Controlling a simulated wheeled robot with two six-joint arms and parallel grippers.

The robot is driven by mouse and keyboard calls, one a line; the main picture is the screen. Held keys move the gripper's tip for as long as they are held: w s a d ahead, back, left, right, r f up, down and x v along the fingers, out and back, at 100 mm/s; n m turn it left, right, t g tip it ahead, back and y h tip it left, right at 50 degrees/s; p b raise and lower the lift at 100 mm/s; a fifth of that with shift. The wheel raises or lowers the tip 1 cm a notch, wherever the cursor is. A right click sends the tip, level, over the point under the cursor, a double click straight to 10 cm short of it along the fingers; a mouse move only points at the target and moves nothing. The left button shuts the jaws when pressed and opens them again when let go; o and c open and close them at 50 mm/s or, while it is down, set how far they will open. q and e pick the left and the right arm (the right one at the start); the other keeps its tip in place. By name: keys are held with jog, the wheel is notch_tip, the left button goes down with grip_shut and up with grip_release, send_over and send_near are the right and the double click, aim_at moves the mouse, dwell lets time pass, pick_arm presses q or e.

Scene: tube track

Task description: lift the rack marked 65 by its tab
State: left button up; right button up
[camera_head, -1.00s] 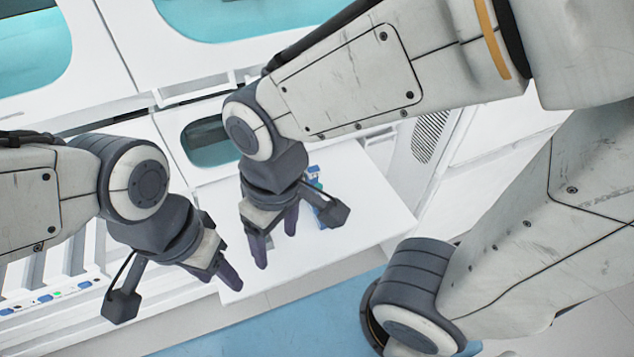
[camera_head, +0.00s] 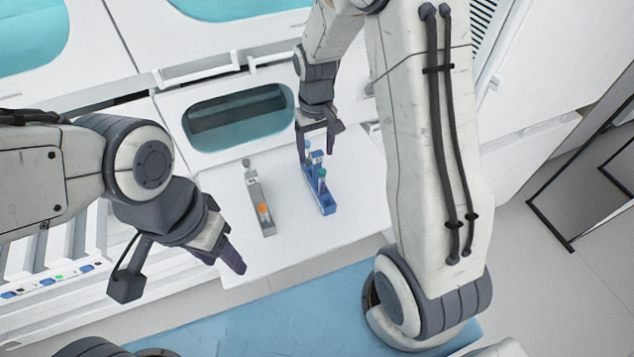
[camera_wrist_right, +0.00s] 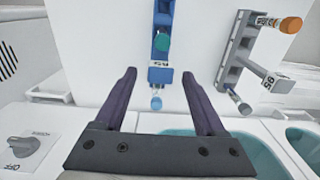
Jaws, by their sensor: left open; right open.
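A blue rack (camera_head: 324,190) stands on the white table, with a green-capped tube (camera_head: 322,174) in it; the rack also shows in the right wrist view (camera_wrist_right: 161,75). A grey rack (camera_head: 258,202) with an orange-capped tube (camera_head: 263,208) stands to its left. Both racks carry small white number labels, hard to read for certain. My right gripper (camera_head: 318,156) is open at the blue rack's far end; in its wrist view the fingers (camera_wrist_right: 159,75) are either side of the labelled end, apart from it. My left gripper (camera_head: 232,258) is open and empty near the table's front edge.
The white table (camera_head: 290,245) has free room around the racks. Behind it is a white cabinet with a teal window (camera_head: 240,118). A blue floor mat (camera_head: 260,312) lies in front. White slotted equipment (camera_head: 50,275) stands at the left.

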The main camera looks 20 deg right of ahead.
send_over(316, 180)
jog(key=f, duration=0.5)
jog(key=shift+w+d+f+p, duration=0.1)
jog(key=shift+w+d+p, duration=0.2)
jog(key=shift+w, duration=0.1)
jog(key=shift+a, duration=0.1)
grip_shut()
